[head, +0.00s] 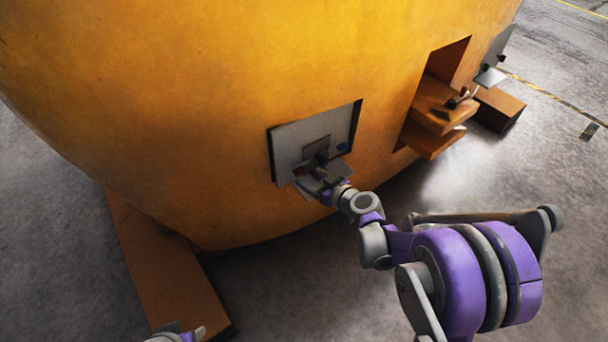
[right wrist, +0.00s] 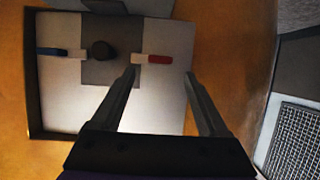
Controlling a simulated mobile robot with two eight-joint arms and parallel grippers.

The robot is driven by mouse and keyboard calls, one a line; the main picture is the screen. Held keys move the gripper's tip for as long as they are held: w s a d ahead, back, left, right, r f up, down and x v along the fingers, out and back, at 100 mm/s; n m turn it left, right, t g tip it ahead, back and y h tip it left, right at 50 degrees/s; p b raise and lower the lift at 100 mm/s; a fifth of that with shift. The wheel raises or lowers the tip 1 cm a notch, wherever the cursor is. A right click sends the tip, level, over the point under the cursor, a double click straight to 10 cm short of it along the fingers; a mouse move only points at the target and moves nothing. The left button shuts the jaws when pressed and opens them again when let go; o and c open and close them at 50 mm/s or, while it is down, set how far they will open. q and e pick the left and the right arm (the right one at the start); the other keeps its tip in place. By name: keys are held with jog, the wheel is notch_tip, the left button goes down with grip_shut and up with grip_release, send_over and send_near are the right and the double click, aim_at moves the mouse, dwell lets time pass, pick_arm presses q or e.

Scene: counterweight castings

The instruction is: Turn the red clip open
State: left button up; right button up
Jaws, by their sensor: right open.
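The red clip (right wrist: 160,59) is a small red bar with a pale end, on the right side of a grey panel (right wrist: 65,100) set in the orange casting (head: 180,90). In the right wrist view it lies level, just beyond and between the fingertips of my right gripper (right wrist: 160,74). The gripper is open, with nothing between its fingers; contact with the clip cannot be told. In the head view the right gripper (head: 316,178) is in front of the panel's lower part and hides some of it. My left gripper (head: 180,334) barely shows at the bottom edge.
A blue clip (right wrist: 52,51) and a dark round knob (right wrist: 99,50) are on the same panel. The casting has an opening with orange ledges (head: 436,112) to the right. Brown blocks (head: 165,270) lie under it.

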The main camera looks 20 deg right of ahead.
aim_at(300, 171)
jog(key=shift+b+x, duration=0.3)
jog(key=shift+x, duration=1.65)
grip_shut()
